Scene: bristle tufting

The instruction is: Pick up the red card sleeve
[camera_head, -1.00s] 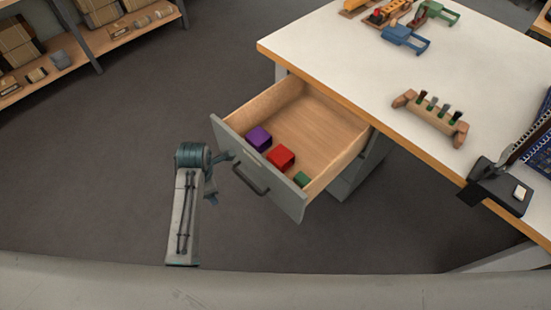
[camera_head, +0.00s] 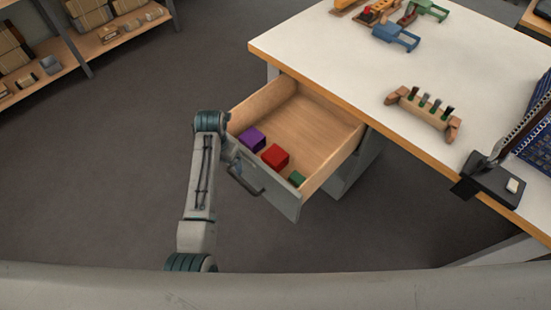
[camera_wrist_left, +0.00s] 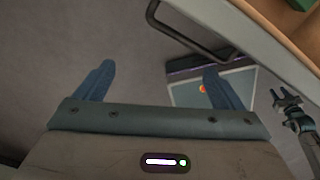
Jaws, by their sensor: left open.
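The red card sleeve, seen as a red block (camera_head: 275,157), lies in the open drawer (camera_head: 316,122), near its front panel, between a purple block (camera_head: 252,139) and a small green block (camera_head: 297,178). My left arm reaches up to the drawer's left front corner. My left gripper shows in the left wrist view (camera_wrist_left: 157,80), its two blue fingers wide apart with nothing between them. It is outside the drawer, close to the drawer handle (camera_wrist_left: 188,38). In the head view its fingers are mostly hidden by the arm. The red sleeve does not show in the left wrist view.
The drawer front (camera_head: 284,203) with its handle stands between my left gripper and the blocks. The white table (camera_head: 330,55) overhangs the drawer's back. A wooden brush holder (camera_head: 427,112) and a black device (camera_head: 490,184) stand on it. The drawer's back half is empty.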

